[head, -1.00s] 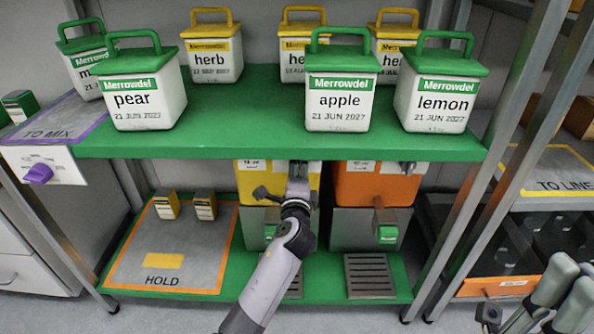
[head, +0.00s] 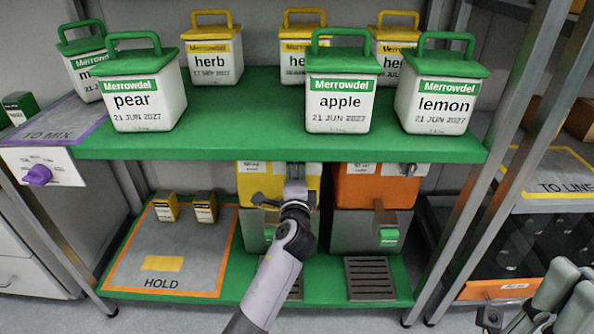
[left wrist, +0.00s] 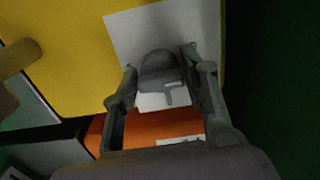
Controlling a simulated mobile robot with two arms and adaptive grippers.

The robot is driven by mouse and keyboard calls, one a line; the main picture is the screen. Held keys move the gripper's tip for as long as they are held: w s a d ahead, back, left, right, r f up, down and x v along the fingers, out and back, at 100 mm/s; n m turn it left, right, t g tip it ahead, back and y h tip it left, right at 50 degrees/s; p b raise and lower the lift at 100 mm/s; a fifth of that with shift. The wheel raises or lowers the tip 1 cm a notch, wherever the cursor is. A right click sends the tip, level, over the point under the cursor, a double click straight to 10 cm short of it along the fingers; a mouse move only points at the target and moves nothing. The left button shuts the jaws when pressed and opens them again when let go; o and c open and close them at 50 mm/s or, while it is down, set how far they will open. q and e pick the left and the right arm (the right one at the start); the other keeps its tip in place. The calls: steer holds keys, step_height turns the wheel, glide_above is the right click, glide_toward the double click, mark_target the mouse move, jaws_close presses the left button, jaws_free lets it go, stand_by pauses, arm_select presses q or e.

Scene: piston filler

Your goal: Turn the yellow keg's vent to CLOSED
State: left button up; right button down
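The yellow keg (head: 248,181) stands on the lower shelf, behind my left arm. My left gripper (head: 296,170) is at its upper right front, under the upper shelf's edge, and hides the vent in the head view. In the left wrist view, the grey vent knob (left wrist: 158,70) sits on a white plate (left wrist: 125,38) on the yellow keg. My left gripper's fingers (left wrist: 160,78) are open on either side of the knob. The right finger is close to it; I cannot tell if it touches. My right gripper (head: 530,312) is at the lower right, clear of the shelves; its opening is unclear.
An orange keg (head: 372,188) stands right of the yellow one. The green upper shelf (head: 270,145) with several white tubs is just above my left gripper. The HOLD mat (head: 190,262) with two small boxes is at left. A drip grate (head: 368,278) lies below the orange keg.

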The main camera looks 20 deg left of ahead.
arm_select(q)
steer(key=o, duration=0.3)
steer(key=v, duration=1.2)
steer(key=shift+d+r, duration=0.1)
